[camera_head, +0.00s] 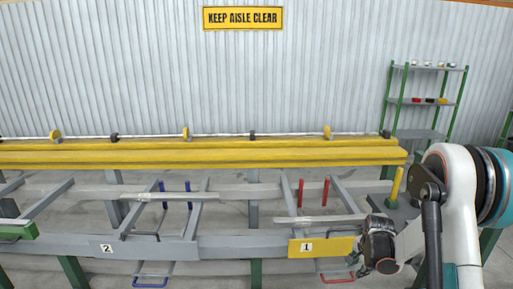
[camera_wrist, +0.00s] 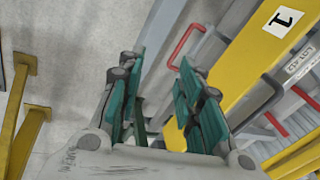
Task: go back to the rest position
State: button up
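My gripper (camera_wrist: 160,72) shows in the wrist view with its two green-padded fingers apart. It is open, and nothing is between the fingers. Behind the fingers are the grey floor, a red handle (camera_wrist: 186,45) and a yellow plate marked 1 (camera_wrist: 245,65). In the head view my arm comes in from the right, and its dark end is beside the right edge of the yellow plate (camera_head: 322,247). The fingers cannot be made out there.
The runout table's grey frame (camera_head: 220,246) spans the view, with yellow beams (camera_head: 200,156) along its back. Red posts (camera_head: 326,191) and blue posts (camera_head: 188,195) stand up inside it. A yellow post (camera_head: 396,184) is close to my arm. A shelf rack (camera_head: 426,103) stands at the back right.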

jog(key=s+a+r+n+t, duration=0.1)
jog(key=s+a+r+n, duration=0.2)
jog(key=r, duration=0.5)
jog(key=s+a+r+n, duration=0.2)
jog(key=s+a+r, duration=0.15)
jog(key=r, duration=0.45)
jog(key=s+a+r+n+t, duration=0.1)
jog(key=s+a+r+n, duration=0.2)
jog(key=r, duration=0.5)
jog(key=s+a+r+n, duration=0.2)
jog(key=s, duration=0.5)
jog(key=s+a+r+n+t, duration=0.1)
jog(key=s+a+r+n, duration=0.1)
jog(key=s, duration=0.6)
jog(key=s+a+r+n+t, duration=0.1)
jog(key=s+a+n, duration=0.1)
jog(key=s, duration=0.5)
jog(key=shift+s+a+r+n, duration=0.15)
jog(key=shift+a+r+n, duration=0.25)
jog(key=shift+a, duration=0.15)
